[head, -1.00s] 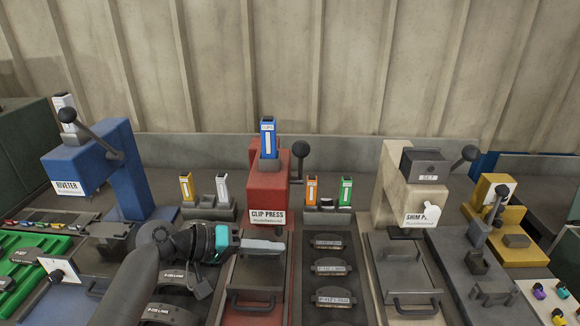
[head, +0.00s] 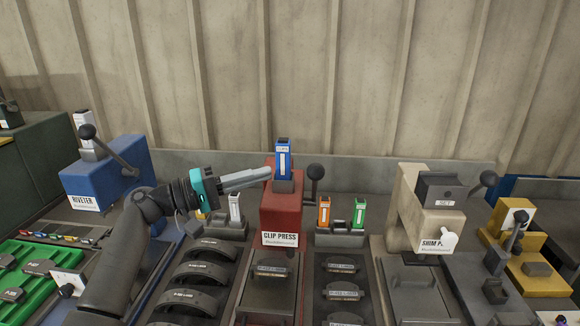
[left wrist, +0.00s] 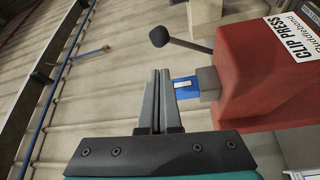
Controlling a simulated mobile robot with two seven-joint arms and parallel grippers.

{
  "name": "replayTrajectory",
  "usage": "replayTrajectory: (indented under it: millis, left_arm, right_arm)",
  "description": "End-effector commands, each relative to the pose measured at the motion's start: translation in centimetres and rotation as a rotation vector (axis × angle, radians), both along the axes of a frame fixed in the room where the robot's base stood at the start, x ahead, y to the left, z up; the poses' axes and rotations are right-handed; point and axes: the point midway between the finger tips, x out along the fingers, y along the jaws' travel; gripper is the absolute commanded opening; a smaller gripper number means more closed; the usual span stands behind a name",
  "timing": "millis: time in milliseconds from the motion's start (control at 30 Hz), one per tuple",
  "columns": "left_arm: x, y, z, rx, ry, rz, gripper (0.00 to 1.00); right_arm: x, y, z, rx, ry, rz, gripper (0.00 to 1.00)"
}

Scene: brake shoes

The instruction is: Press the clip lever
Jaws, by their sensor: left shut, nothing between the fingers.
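The red clip press (head: 281,212) stands mid-bench in the head view, and its red body (left wrist: 250,75) shows at right in the left wrist view. Its clip lever, a dark rod with a black ball knob (head: 316,172), stands on the press's right side. The knob (left wrist: 159,37) also shows in the left wrist view, beyond my fingertips. A blue clip magazine (head: 284,162) sits on top of the press. My left gripper (head: 268,176) is shut and empty, raised beside the magazine on its left. In the left wrist view, the shut fingers (left wrist: 158,76) point toward the knob.
The blue riveter (head: 105,178) stands left and the beige shim press (head: 425,210) right, each with its own lever. Holders with a white (head: 235,207), orange (head: 324,212) and green magazine (head: 359,212) flank the clip press. Brake shoes (head: 200,272) lie in front.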

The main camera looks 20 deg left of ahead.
Motion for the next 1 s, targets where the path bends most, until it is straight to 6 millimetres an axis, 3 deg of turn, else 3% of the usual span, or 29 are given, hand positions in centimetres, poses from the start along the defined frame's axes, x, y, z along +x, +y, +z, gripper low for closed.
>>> replayTrajectory:
  millis: [500,1000]
  left_arm:
    - [5.6,-6.0,0.9,-0.002,-0.001,-0.001,0.00]
    - [6.6,-7.1,0.8,0.002,0.000,-0.001,0.00]
  right_arm:
    - [0.1,0.4,1.9,0.005,-0.002,-0.001,0.50]
    - [0.1,0.4,2.1,0.004,-0.001,0.000,0.50]
